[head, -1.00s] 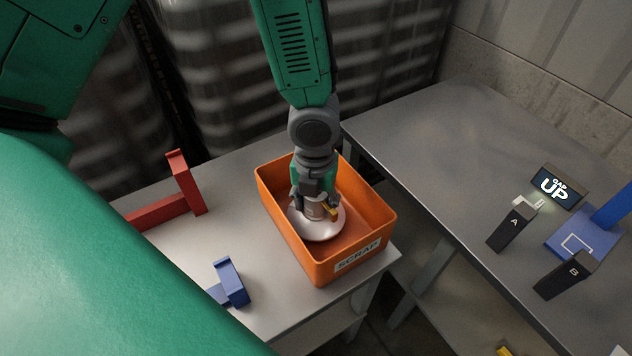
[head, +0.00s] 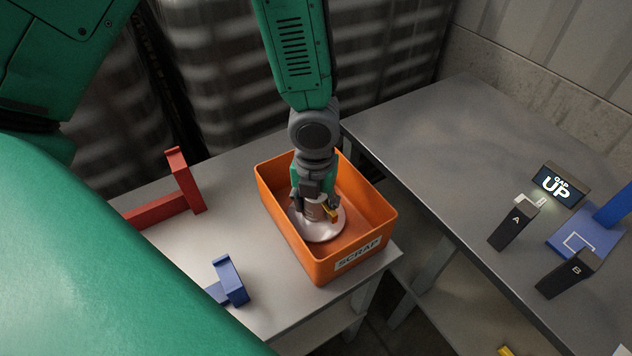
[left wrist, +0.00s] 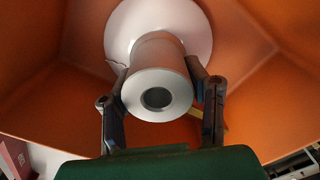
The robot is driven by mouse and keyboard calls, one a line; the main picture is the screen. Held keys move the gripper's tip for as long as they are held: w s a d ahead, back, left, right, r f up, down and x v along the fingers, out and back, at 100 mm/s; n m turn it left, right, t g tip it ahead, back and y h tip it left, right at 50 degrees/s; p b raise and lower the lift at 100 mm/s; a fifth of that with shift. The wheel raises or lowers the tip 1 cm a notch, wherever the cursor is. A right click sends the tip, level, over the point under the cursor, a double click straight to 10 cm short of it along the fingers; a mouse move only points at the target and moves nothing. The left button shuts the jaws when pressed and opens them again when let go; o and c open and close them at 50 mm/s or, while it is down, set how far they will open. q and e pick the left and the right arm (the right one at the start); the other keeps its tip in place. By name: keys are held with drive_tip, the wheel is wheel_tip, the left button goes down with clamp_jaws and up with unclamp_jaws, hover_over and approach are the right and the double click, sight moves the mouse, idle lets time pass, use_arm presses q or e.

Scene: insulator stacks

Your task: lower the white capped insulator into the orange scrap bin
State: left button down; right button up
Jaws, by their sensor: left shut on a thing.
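The white capped insulator (head: 322,229) is inside the orange scrap bin (head: 364,262), its wide white disc low between the walls. My left gripper (head: 314,207) reaches down into the bin and is shut on the insulator's metal cap. In the left wrist view the two fingers (left wrist: 160,100) flank the grey cap, with the white disc (left wrist: 195,25) beyond it and the orange walls (left wrist: 285,90) around. I cannot tell whether the disc touches the bin floor. My right gripper is not in view.
The bin stands on a grey table (head: 245,228) with a red bracket (head: 185,185) and a blue bracket (head: 232,282) to its left. A second table (head: 445,150) at the right holds black blocks A (head: 514,228) and B (head: 567,276), a sign (head: 558,186) and a blue fixture (head: 582,240).

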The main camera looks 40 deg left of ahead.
use_arm(q)
drive_tip(key=c, duration=0.8)
unclamp_jaws()
wheel_tip(320, 180, up, 12)
